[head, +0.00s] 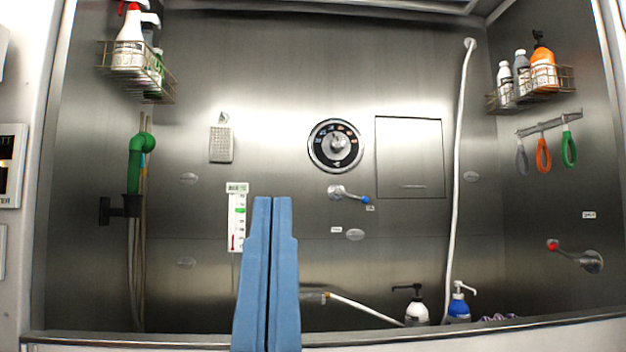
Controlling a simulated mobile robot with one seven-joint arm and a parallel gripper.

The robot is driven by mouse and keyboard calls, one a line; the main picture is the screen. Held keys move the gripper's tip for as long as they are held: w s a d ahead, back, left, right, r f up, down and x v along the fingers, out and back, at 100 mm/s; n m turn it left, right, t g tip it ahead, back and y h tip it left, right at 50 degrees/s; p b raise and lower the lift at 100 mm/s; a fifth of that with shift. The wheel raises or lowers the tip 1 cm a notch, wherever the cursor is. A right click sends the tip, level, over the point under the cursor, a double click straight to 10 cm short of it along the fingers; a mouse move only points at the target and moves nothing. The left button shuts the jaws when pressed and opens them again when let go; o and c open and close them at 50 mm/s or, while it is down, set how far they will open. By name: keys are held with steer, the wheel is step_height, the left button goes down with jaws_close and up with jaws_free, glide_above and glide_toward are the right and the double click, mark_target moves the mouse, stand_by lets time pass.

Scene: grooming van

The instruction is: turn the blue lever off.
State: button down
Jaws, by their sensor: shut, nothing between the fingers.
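The blue lever (349,194) is on the back steel wall, below a round dial. Its metal body is at the left, and its arm runs right and slightly down to a blue tip. A small label sits just below the tip. My gripper (272,200) is in the lower middle of the head view, its two blue fingers upright and shut with only a thin dark line between them. It holds nothing. Its fingertips appear left of the lever and apart from it. The fingers hide part of the wall and the tub's front edge.
A red-tipped lever (572,254) is on the right wall. The dial (336,146) and a square panel (409,157) are above the blue lever. A white hose (459,180) hangs right of it. Pump bottles (417,311) stand low behind the tub's front edge (480,331).

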step_height(320, 180, up, 33)
steer(key=p, duration=3)
steer(key=shift+r+p, duration=0.15)
steer(key=shift+p, duration=0.2)
steer(key=shift+w, duration=0.1)
